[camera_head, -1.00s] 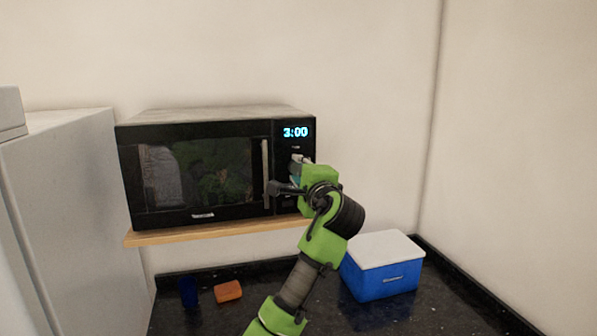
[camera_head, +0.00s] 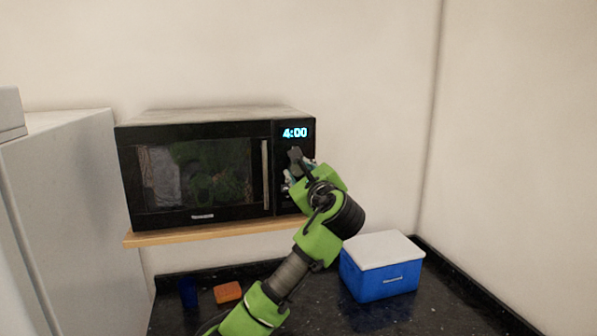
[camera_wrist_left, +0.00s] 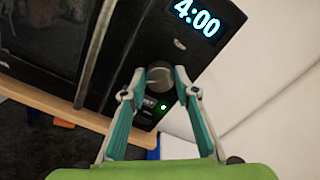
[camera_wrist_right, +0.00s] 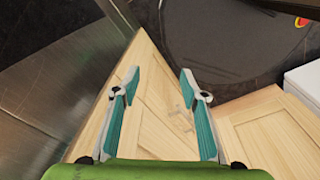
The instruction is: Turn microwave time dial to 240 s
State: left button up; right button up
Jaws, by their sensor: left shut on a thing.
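The black microwave (camera_head: 215,113) sits on a wooden shelf against the wall. Its display (camera_head: 295,133) reads 4:00 and also shows in the left wrist view (camera_wrist_left: 197,17). The round dark time dial (camera_wrist_left: 160,76) is below the display. My left gripper (camera_head: 297,170) is at the control panel. In the left wrist view its two fingers (camera_wrist_left: 159,88) are closed on either side of the dial. In the head view the gripper mostly hides the dial. My right gripper (camera_wrist_right: 161,84) is open and empty in the right wrist view, in front of wooden cabinet fronts.
The wooden shelf (camera_head: 200,234) is under the microwave. Below, a dark counter (camera_head: 270,279) holds a blue cooler with a white lid (camera_head: 385,281), an orange block (camera_head: 228,291) and a blue cup (camera_head: 189,292). A grey fridge (camera_head: 75,210) stands at left. The microwave door handle (camera_head: 266,175) is beside my left gripper.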

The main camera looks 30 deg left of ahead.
pick_arm(q)
jog(key=shift+f+m, duration=0.15)
jog(key=shift+m, duration=0.45)
jog(key=o, duration=1.1)
jog(key=shift+c, duration=0.2)
jog(key=shift+s+d, duration=0.1)
jog(key=shift+d, duration=0.15)
jog(key=v, duration=1.1)
jog(key=shift+s, duration=0.15)
jog(key=shift+d, duration=0.15)
